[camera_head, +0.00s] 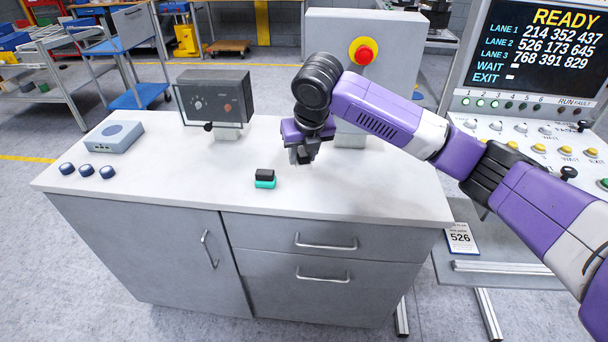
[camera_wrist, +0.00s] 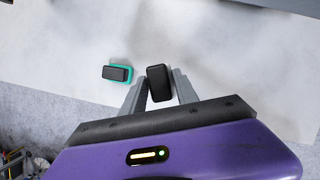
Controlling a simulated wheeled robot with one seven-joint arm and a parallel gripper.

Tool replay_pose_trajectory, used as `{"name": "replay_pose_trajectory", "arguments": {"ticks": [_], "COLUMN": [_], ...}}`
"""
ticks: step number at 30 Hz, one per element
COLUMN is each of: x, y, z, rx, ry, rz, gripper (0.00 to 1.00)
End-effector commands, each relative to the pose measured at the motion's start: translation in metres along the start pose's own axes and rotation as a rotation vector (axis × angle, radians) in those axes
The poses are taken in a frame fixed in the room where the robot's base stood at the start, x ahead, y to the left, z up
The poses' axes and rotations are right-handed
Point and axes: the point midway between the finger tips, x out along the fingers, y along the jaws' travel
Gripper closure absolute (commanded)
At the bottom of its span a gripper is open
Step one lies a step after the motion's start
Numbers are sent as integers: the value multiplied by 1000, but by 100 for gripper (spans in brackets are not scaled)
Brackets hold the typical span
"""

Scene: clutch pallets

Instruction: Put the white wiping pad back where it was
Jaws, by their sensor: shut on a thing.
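My gripper (camera_head: 302,158) is low over the middle of the white worktop. In the wrist view, its two fingers (camera_wrist: 160,92) close on the sides of a black block (camera_wrist: 158,82), which looks like the grip of the white wiping pad. The pad's white part cannot be made out against the pale top. Whether it touches the worktop cannot be told. A teal pad (camera_head: 265,184) with a black grip lies left of my gripper; it also shows in the wrist view (camera_wrist: 127,78).
The worktop (camera_head: 340,195) is clear to the right and front. A grey box with knobs (camera_head: 214,97) stands behind left. A blue-grey device (camera_head: 115,136) and three dark round knobs (camera_head: 87,170) sit at the left. A panel with a red button (camera_head: 364,52) stands behind my gripper.

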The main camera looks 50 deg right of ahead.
Motion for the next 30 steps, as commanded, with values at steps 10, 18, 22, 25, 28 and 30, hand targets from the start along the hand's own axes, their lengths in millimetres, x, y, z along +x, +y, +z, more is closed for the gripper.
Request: {"name": "replay_pose_trajectory", "arguments": {"ticks": [10, 18, 22, 25, 28, 30], "x": [31, 63, 67, 67, 68, 68], "y": [-1, -1, -1, -1, -1, -1], "z": [-13, -26, -28, -27, -28, -28], "rx": [1, 2, 1, 1, 1, 1], "ry": [0, 1, -1, -1, -1, -1], "rz": [0, -1, 0, 0, 0, 0], "gripper": [97, 97, 97, 97, 97, 58]}}
